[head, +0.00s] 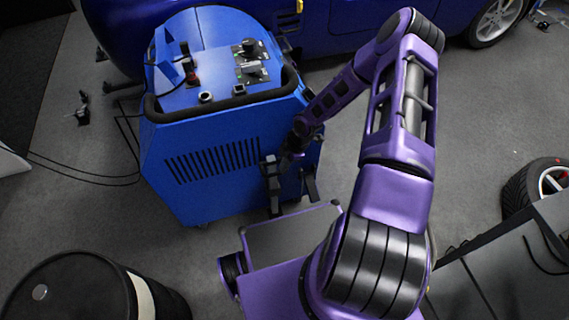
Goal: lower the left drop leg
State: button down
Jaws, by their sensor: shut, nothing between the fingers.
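The blue hub dynamometer (215,180) stands on the floor at the left centre of the head view, with a vented front and a black rail around its top. Two dark upright parts show low at its right side. The left one (272,190) looks like a drop leg, and the other (310,185) is similar. I cannot tell surely which is the left drop leg or how low either hangs. My gripper (288,162) is shut and empty beside the upper end of the left dark part. Its fingertips are small and dark, so contact is unclear.
A blue car (370,20) stands behind the dynamometer. A black drum (75,290) is at the lower left, and black cables (85,178) lie on the floor at left. A tyre (530,185) and a dark bench (500,270) are at right. Grey floor is clear at right centre.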

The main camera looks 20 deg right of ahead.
notch_tip(320, 180, down, 9)
jog(key=b, duration=0.6)
dwell(0.3)
jog(key=p+v, duration=0.3)
jog(key=v, duration=1.4)
jog(key=shift+r, duration=0.3)
jog(key=shift+d+r, duration=0.1)
jog(key=shift+d, duration=0.05)
